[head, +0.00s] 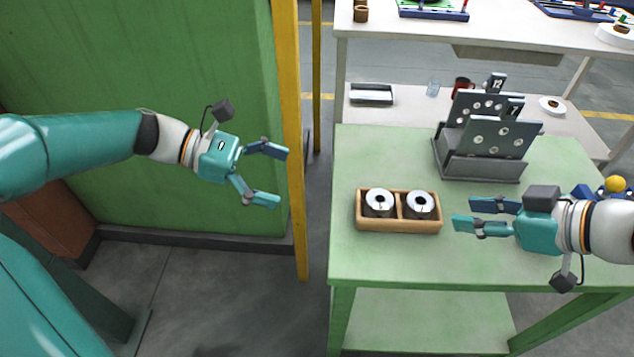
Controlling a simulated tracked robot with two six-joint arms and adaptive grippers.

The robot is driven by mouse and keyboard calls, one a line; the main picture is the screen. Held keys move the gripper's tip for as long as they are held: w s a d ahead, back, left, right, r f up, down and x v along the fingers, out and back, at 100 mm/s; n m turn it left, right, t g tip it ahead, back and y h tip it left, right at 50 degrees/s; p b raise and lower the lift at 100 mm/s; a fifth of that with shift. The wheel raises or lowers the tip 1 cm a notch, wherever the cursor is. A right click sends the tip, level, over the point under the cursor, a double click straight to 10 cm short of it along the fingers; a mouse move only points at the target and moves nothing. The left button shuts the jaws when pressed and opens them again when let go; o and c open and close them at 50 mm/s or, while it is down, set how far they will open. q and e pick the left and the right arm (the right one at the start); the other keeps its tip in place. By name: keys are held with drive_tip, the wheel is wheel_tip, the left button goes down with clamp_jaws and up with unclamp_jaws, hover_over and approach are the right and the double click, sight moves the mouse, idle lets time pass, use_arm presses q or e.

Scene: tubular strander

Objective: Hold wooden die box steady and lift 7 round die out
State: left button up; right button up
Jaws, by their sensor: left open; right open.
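The wooden die box (399,225) sits on the green table. It has two compartments, with one round die in each: a left die (379,207) and a right die (419,211), both with a pale ring-shaped top, a dark centre and a dark body. I cannot read any number on them. My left gripper (277,177) is open and empty, left of the table and apart from the box. My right gripper (463,214) is open and empty, just right of the box, its fingers pointing left toward the right die. A small gap shows between its fingertips and the box.
A grey rack (483,150) with numbered plates stands behind the box on the green table (375,155). A yellow post (292,120) and a green panel (140,60) are near my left arm. A yellow knob (615,184) is at the right. The table's front is clear.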

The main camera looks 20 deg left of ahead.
sight(358, 202)
use_arm(q)
drive_tip(key=x, duration=1.7)
drive_tip(key=shift+r, duration=0.1)
drive_tip(key=shift+c, duration=0.3)
drive_tip(key=c, duration=1.1)
drive_tip(key=shift+w, duration=0.1)
drive_tip(key=shift+c, duration=0.2)
